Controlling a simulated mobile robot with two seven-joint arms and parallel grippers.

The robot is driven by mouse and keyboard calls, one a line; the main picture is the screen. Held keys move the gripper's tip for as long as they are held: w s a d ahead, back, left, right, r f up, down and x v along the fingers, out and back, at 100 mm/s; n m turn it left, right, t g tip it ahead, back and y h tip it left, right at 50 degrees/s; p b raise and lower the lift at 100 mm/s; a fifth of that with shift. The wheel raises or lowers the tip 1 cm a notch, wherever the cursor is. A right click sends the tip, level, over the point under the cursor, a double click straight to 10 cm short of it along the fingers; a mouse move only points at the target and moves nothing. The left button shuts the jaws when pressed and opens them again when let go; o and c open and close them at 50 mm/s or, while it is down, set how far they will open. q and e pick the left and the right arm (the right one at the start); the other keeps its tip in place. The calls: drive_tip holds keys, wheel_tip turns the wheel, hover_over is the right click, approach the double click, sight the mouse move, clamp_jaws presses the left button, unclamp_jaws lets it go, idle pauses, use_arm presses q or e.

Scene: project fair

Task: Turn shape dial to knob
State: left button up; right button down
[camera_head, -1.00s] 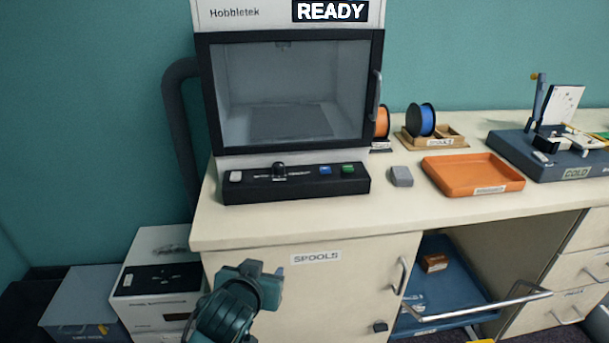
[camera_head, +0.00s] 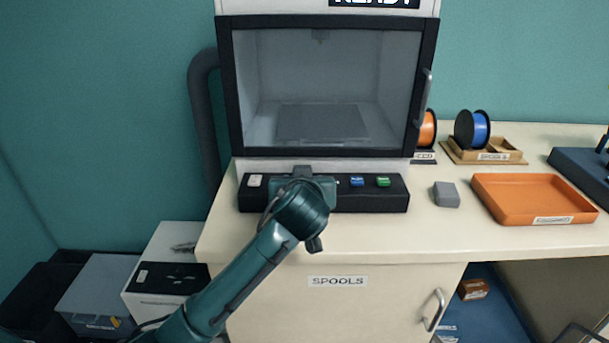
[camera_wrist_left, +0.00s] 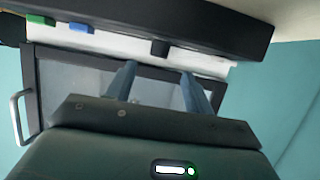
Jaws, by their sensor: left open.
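The Hobbletek machine's black control panel (camera_head: 395,197) lies along the front of the machine on the bench. My left gripper (camera_head: 302,178) is at the panel's left-middle part and hides the dial there in the head view. In the left wrist view the panel (camera_wrist_left: 215,32) appears upside down. A dark dial knob (camera_wrist_left: 160,48) sticks out from it. My left gripper (camera_wrist_left: 158,72) is open and empty, its two fingers spread with the knob roughly between and just past their tips. I cannot tell whether they touch it. The right gripper is not in view.
A blue button (camera_head: 357,181) and a green button (camera_head: 383,181) sit right of my gripper, a pale switch (camera_head: 254,181) left. The machine's glass door (camera_head: 370,95) is closed above. A grey block (camera_head: 446,195) and orange tray (camera_head: 535,218) lie to the right.

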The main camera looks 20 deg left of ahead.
use_arm(q)
drive_tip(key=x, duration=0.7)
drive_tip(key=shift+w, duration=0.25)
drive_tip(key=shift+c, duration=0.2)
drive_tip(key=c, duration=0.9)
